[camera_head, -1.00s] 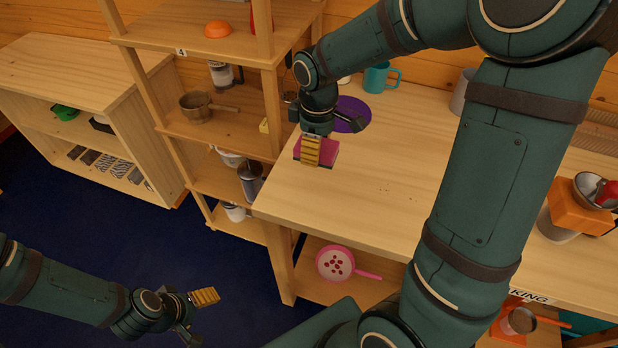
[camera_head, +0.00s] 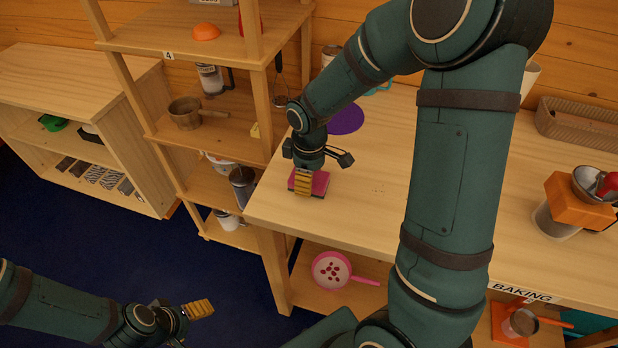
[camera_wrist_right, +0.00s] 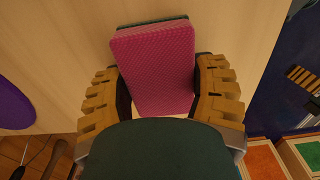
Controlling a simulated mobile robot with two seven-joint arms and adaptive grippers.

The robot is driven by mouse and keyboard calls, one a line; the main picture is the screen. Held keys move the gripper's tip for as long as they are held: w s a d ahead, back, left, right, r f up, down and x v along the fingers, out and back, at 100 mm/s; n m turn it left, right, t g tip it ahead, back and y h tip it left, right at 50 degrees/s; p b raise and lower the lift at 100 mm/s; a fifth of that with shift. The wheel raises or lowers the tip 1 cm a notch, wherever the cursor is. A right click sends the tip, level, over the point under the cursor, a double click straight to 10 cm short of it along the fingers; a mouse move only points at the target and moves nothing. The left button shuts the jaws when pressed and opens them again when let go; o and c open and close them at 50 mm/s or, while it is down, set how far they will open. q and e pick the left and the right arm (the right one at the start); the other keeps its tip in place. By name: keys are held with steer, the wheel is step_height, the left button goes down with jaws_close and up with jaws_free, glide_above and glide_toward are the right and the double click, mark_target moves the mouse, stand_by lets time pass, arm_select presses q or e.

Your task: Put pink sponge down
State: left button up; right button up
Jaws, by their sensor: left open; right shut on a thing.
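The pink sponge (camera_head: 319,184) is at the left end of the wooden worktop (camera_head: 384,189), close to its front left corner. In the right wrist view the sponge (camera_wrist_right: 155,65) has a pink face and a dark green layer along its far edge. My right gripper (camera_head: 304,186) has its yellow-padded fingers on both sides of it and is shut on it. The sponge looks flat and at the worktop surface; whether it rests fully there I cannot tell. My left gripper (camera_head: 190,312) is open and empty, low over the blue floor.
A purple round mat (camera_head: 346,120) lies behind my right gripper. A shelf rack (camera_head: 190,135) with pots stands just left of the worktop. A pink pan (camera_head: 331,270) is on the shelf below. The worktop's middle is clear.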

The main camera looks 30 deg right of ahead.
steer(key=shift+f, duration=0.15)
steer(key=o, duration=1.3)
steer(key=shift+r, duration=0.5)
step_height(320, 180, up, 11)
steer(key=p, duration=0.3)
steer(key=shift+r, duration=0.15)
steer(key=shift+s, duration=0.1)
